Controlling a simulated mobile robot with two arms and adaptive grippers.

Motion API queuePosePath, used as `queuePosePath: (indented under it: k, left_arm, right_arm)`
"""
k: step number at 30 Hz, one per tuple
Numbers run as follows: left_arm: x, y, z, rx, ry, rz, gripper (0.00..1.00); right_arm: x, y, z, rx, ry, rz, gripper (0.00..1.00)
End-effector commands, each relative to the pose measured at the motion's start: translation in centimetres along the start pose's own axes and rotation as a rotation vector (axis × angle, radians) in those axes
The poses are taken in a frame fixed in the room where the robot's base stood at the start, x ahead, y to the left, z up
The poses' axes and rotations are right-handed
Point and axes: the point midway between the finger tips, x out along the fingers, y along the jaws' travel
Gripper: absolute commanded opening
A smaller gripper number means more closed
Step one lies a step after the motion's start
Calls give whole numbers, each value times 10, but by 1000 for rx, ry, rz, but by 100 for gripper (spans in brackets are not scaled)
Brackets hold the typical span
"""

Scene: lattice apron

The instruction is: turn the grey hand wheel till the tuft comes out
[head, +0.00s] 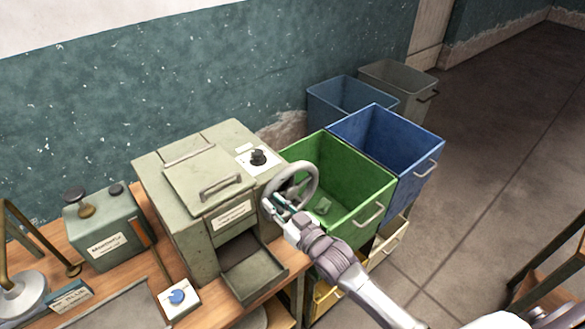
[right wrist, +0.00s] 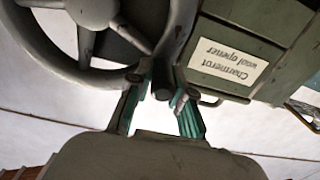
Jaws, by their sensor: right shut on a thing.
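The grey hand wheel (head: 292,188) is on the right side of a green-grey machine (head: 180,215), whose label reads "Charmerot wool opener" in the right wrist view. My right gripper (head: 276,209) is shut on the wheel at its near, lower edge. In the right wrist view, a dark part of the wheel (right wrist: 70,62) runs down between the fingertips (right wrist: 162,92). An open tray (head: 258,272) juts from the machine's front, and its visible floor looks bare. I see no tuft. My left gripper is not in view.
Right of the machine stand a green bin (head: 350,186) with a small pale thing inside, a blue bin (head: 390,150), and more bins behind.

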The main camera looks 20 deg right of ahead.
Motion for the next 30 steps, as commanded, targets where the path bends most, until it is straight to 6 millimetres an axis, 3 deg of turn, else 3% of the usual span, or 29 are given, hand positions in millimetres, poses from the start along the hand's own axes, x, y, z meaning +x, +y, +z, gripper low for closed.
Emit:
queuePosePath:
  k: [3,14,23,30]
  left_arm:
    - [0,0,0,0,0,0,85]
    - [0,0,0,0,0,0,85]
    - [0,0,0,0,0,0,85]
    - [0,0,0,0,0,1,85]
  right_arm:
    - [0,11,-12,-8,1,6,0]
    - [0,14,-12,-7,-6,8,0]
    - [-1,41,-32,-9,-9,10,0]
    - [-1,41,-31,-5,-13,9,0]
